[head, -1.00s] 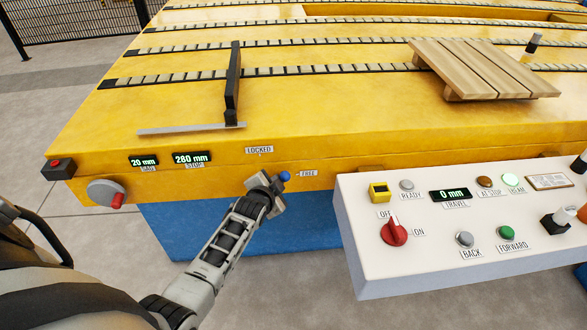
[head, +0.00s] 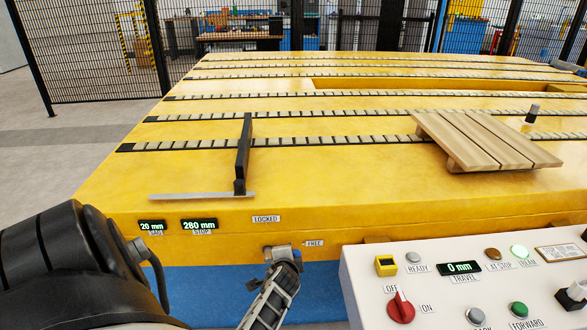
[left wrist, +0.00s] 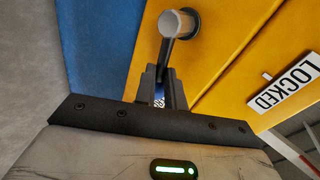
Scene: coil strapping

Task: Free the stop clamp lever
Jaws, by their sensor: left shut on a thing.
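The stop clamp lever is seen in the left wrist view: a grey round hub (left wrist: 177,24) with a dark arm (left wrist: 166,52) running down into my left gripper. My left gripper (left wrist: 160,92) is shut on the lever's end, with a bit of blue showing between the fingers. In the head view my left gripper (head: 284,254) is at the yellow table's front face, below the LOCKED label (head: 266,218) and left of the FREE label (head: 314,243). The gripper hides the lever there, so its exact angle cannot be told. My right gripper is not in view.
A black upright stop (head: 243,155) and a grey strip (head: 200,196) are on the yellow table. SAG reads 20 mm and STOP 280 mm. A slatted wooden pallet (head: 485,140) lies at the right. A white control console (head: 430,300) stands close right of my gripper.

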